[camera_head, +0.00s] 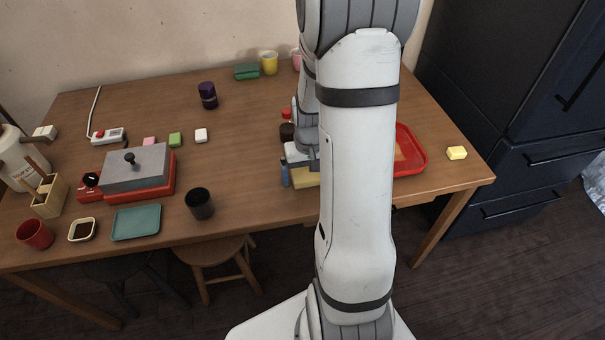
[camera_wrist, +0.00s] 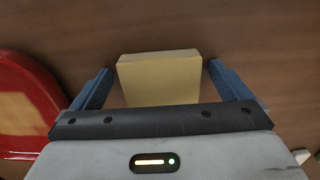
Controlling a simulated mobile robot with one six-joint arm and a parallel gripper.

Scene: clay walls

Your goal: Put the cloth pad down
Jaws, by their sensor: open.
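A pale yellow block-like pad (camera_wrist: 160,80), which I take to be the cloth pad, lies between the two blue fingers of my gripper (camera_wrist: 159,69) in the wrist view. The fingers are open, with a gap on each side of the pad. In the head view the pad (camera_head: 306,179) shows as a yellow strip at the table's front, beside a blue finger. My arm hides the rest of it and the other finger. The pad appears to be on or just above the wooden table; I cannot tell if it touches.
A red tray (camera_head: 412,165) is close on the right in the head view; it also shows in the wrist view (camera_wrist: 50,88). A black cup (camera_head: 200,204) stands to the left. Bare table lies between cup and pad.

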